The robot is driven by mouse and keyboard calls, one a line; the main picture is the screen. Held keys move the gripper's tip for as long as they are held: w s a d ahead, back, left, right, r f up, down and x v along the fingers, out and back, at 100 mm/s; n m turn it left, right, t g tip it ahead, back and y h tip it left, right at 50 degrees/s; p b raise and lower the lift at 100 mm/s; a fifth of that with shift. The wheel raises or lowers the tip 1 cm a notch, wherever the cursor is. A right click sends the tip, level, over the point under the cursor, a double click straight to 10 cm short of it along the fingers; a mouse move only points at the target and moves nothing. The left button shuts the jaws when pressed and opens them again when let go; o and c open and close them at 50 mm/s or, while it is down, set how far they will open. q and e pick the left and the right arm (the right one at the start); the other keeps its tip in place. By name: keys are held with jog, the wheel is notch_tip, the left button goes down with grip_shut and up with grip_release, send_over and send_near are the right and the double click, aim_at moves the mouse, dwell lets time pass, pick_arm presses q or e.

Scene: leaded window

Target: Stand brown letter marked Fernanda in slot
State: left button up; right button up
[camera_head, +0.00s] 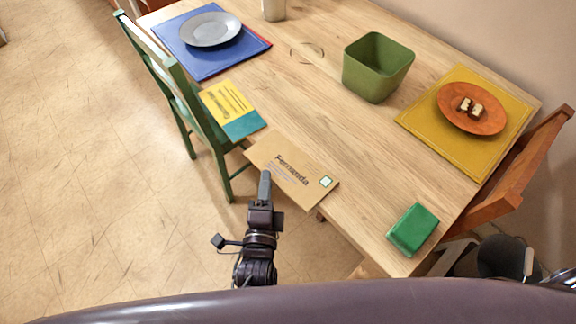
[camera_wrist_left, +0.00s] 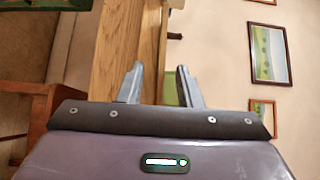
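The brown letter marked Fernanda (camera_head: 294,174) lies flat at the near-left edge of the wooden table, with part of it reaching past the edge. It bears a small green-bordered stamp at its right end. My left gripper (camera_head: 265,178) is at the letter's near-left edge in the head view. In the left wrist view its two fingers (camera_wrist_left: 159,78) stand apart, and I see no letter clearly between them. Whether the fingers straddle the letter's edge I cannot tell. I cannot make out a slot in either view. My right gripper is not in view.
On the table (camera_head: 340,115) are a green square bin (camera_head: 376,65), a green box (camera_head: 412,229), a yellow-and-teal card (camera_head: 232,108), a grey plate (camera_head: 210,29) on a blue mat, and an orange plate (camera_head: 472,108) on a yellow mat. A green chair (camera_head: 172,90) stands at the left.

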pick_arm(q)
jog(key=w, duration=0.3)
jog(key=shift+w+d+r, duration=0.1)
jog(key=shift+w+d, duration=0.2)
jog(key=shift+d, duration=0.05)
grip_shut()
jog(key=shift+r, duration=0.1)
